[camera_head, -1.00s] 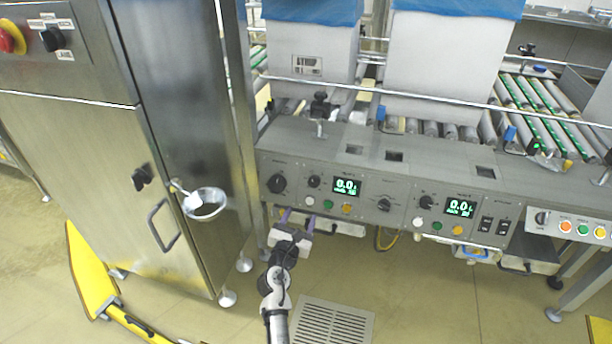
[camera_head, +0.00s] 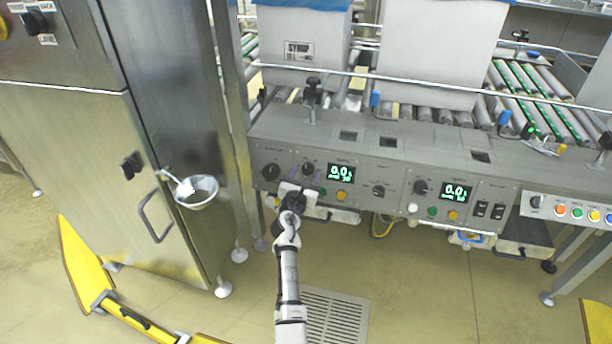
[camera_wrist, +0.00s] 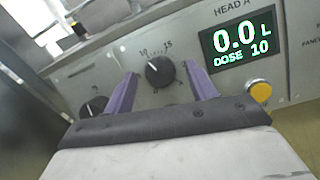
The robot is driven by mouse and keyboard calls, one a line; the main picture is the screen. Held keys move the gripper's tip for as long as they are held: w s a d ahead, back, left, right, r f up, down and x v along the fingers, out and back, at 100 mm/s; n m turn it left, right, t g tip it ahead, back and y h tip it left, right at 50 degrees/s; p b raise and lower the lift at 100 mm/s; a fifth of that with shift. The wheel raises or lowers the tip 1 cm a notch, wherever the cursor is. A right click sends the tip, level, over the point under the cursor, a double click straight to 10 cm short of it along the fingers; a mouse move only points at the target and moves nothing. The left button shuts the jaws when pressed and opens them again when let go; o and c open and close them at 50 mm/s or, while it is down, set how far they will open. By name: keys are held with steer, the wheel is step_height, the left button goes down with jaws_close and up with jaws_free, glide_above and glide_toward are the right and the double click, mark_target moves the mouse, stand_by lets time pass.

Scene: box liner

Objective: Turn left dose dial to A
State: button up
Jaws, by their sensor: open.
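The left dose dial (camera_wrist: 160,72) is a round black knob on the grey panel, with printed numbers around it, 10 and 15 among them. It also shows in the head view (camera_head: 308,168), left of the Head A display (camera_head: 341,173). That display reads 0.0 L and DOSE 10 in the wrist view (camera_wrist: 237,45). My gripper (camera_wrist: 160,70) is open, its two purple fingers on either side of the dial in the picture. I cannot tell whether they touch it. In the head view my gripper (camera_head: 300,185) is just below the dial.
Another black knob (camera_wrist: 93,107) lies left of the dose dial. A yellow button (camera_wrist: 261,91) is below the display. A steel cabinet with a bowl (camera_head: 197,192) stands left.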

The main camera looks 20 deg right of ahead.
steer(key=shift+w+d, duration=0.2)
steer(key=c, duration=1)
